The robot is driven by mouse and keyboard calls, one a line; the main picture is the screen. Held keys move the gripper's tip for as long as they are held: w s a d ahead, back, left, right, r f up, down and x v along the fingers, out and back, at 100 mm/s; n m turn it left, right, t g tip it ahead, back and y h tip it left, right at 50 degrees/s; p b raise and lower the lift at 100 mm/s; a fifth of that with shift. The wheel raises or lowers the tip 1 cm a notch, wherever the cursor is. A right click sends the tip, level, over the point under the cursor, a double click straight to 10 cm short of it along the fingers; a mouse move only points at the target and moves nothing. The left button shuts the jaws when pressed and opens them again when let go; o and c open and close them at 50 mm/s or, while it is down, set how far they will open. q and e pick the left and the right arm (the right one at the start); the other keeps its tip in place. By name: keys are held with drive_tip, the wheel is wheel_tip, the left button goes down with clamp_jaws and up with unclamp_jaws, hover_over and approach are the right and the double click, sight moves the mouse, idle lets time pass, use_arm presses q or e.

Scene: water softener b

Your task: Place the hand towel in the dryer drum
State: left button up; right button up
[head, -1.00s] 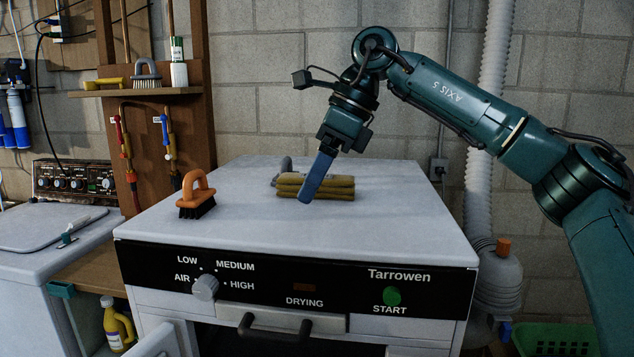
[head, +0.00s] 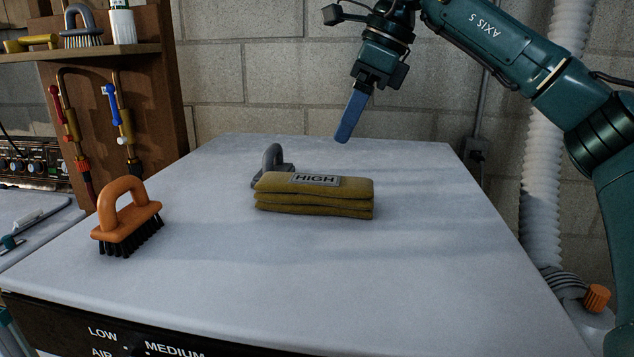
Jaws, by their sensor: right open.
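A folded mustard-yellow hand towel (head: 314,203) lies on the white dryer top (head: 390,270), with a grey label reading HIGH on its upper layer. My right gripper (head: 345,138) is above and behind the towel, a little to its right, apart from it and empty. Its blue finger points down; the second finger is hidden behind it in this view. The dryer's black control panel (head: 60,325) shows only in part at the lower left. The drum is out of view. My left gripper is not in view.
An orange-handled brush (head: 126,216) stands on the dryer top at the left. A grey-handled object (head: 271,164) stands just behind the towel. A wooden shelf (head: 85,52) is at the back left. The dryer top right of and before the towel is clear.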

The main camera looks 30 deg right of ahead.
sight(318, 179)
drive_tip(key=x, duration=0.7)
drive_tip(key=shift+s+a+f, duration=0.1)
drive_tip(key=shift+a+f, duration=0.05)
drive_tip(key=shift+a, duration=0.05)
drive_tip(key=p+x, duration=0.2)
drive_tip(key=x, duration=0.3)
drive_tip(key=shift+a+f, duration=0.15)
drive_tip(key=shift+f, duration=0.1)
drive_tip(key=c, duration=1.1)
drive_tip(key=shift+r, duration=0.1)
drive_tip(key=shift+c, duration=0.2)
wheel_tip(318, 179, up, 10)
drive_tip(key=shift+f+b, duration=0.1)
drive_tip(key=shift+b, duration=0.45)
